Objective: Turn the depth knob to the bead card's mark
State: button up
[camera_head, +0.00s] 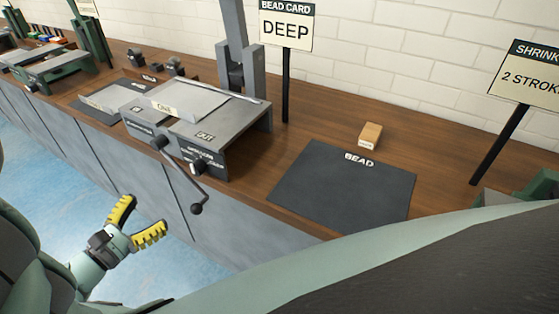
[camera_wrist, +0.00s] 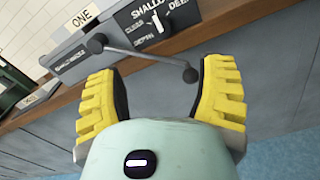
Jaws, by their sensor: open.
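The depth knob (camera_head: 198,168) is a small dark knob on the front of a grey machine (camera_head: 225,142). It also shows in the wrist view (camera_wrist: 156,22), near labels reading SHALLOW and DEEP. My gripper (camera_head: 147,212) is open and empty, in front of the bench and lower left of the knob. In the wrist view, its yellow fingers (camera_wrist: 160,80) are spread below the knob, apart from it.
A crank handle (camera_head: 182,173) with a ball end hangs from the machine's front, left of the knob, and crosses between my fingers in the wrist view. A dark mat (camera_head: 340,195) marked BEAD lies right of the machine, with a small wooden block (camera_head: 370,134) behind it.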

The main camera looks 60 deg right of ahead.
aim_at(194, 172)
jog(key=d, duration=1)
jog(key=w+d+b, duration=0.1)
jog(key=d, duration=0.4)
jog(key=shift+d, duration=0.15)
jog(key=shift+c, duration=0.2)
jog(key=c, duration=1.1)
jog(key=shift+c, duration=0.2)
